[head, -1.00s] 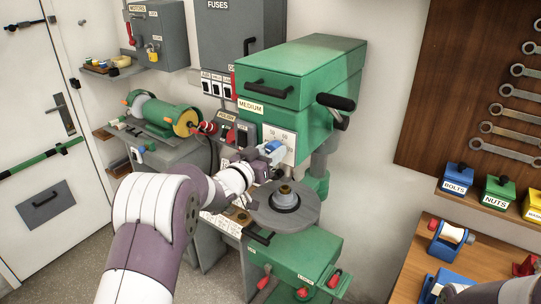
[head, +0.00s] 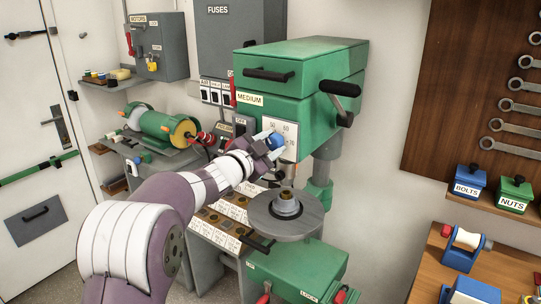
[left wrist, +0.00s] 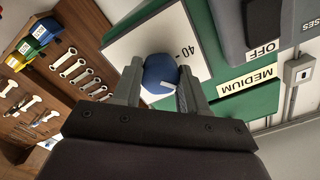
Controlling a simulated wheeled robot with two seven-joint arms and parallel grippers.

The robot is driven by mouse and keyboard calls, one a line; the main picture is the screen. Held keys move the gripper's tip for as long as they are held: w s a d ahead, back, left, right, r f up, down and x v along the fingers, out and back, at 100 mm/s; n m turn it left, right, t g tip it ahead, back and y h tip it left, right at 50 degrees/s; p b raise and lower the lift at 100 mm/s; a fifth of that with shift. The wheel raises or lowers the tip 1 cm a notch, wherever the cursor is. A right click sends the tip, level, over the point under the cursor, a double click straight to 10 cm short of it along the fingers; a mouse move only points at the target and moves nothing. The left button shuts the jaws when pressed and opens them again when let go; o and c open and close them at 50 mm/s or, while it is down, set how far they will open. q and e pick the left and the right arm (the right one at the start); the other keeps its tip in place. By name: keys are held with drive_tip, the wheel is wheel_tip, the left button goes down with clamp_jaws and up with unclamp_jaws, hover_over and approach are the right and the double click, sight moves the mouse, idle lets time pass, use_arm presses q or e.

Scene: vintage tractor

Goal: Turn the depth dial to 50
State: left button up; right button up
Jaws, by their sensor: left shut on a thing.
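The depth dial is a blue knob (head: 276,140) on a white scale plate (head: 290,131) on the front of the green drill press (head: 303,85). My left gripper (head: 268,144) reaches it from the lower left. In the left wrist view the blue knob (left wrist: 160,74) sits between the two fingers of my left gripper (left wrist: 157,86), which are shut on its sides. The fingers and knob hide part of the scale. My right gripper is not in view.
The round drill table (head: 284,213) stands below the dial, with a crank handle (head: 340,89) at the upper right. A dark switch box (head: 245,130) is just left of the plate. A bench grinder (head: 160,126) stands further left. A wooden bench (head: 500,265) is at the right.

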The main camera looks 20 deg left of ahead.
use_arm(q)
drive_tip(key=shift+f+m+b, duration=0.15)
drive_tip(key=shift+m+b, duration=0.4)
drive_tip(key=shift+m, duration=0.15)
drive_tip(key=o, duration=1.1)
drive_tip(key=shift+c, duration=0.2)
drive_tip(key=shift+s, duration=0.1)
drive_tip(key=b+v, duration=0.3)
drive_tip(key=v, duration=0.9)
drive_tip(key=shift+s, duration=0.3)
drive_tip(key=shift+a, duration=0.15)
